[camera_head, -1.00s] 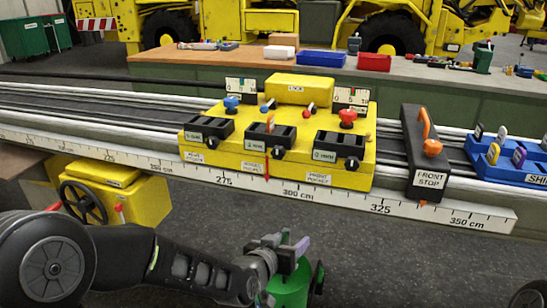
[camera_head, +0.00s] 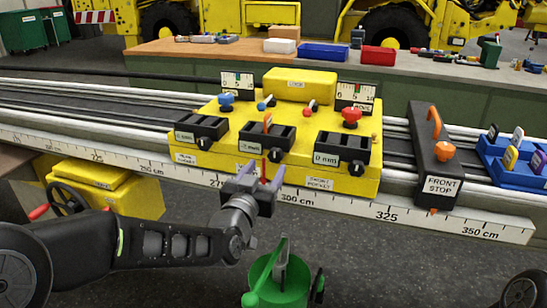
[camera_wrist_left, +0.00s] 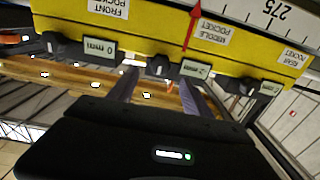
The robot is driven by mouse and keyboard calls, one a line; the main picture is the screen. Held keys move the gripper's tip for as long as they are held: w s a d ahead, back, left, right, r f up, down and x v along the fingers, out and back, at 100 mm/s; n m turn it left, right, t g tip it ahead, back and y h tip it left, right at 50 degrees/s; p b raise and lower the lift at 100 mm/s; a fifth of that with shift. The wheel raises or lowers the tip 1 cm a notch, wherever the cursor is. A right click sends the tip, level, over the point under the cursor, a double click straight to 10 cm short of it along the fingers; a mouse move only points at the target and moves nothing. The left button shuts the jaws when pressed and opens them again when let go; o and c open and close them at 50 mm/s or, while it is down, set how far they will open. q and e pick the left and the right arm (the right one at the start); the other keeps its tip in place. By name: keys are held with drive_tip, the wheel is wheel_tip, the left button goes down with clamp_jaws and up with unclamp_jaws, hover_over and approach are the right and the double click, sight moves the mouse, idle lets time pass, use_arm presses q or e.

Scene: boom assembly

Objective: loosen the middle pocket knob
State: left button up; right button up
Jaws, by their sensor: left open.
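The yellow carriage (camera_head: 345,182) on the rail carries three black pocket units. The middle pocket unit (camera_head: 268,136) has a small display and a black knob (camera_head: 276,156) on its front face. In the left wrist view, which is upside down, this middle pocket knob (camera_wrist_left: 158,65) shows beside its display, above the "MIDDLE POCKET" label. My left gripper (camera_head: 260,175) is open and empty just in front of and below the knob. In the left wrist view its fingers (camera_wrist_left: 157,86) point towards the knob, one on either side, with no clear contact. My right gripper is not in view.
The rear pocket knob (camera_head: 204,143) and front pocket knob (camera_head: 356,168) flank the middle one. A red pointer (camera_head: 264,167) stands close to the gripper. The front stop (camera_head: 434,160) is at the right. A green container (camera_head: 278,287) stands below the rail.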

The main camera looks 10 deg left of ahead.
sight(274, 156)
use_arm(q)
drive_tip(key=w, duration=0.6)
drive_tip(key=shift+w+d, duration=0.25)
drive_tip(key=shift+w, duration=0.15)
drive_tip(key=shift+c, duration=0.5)
clamp_jaws()
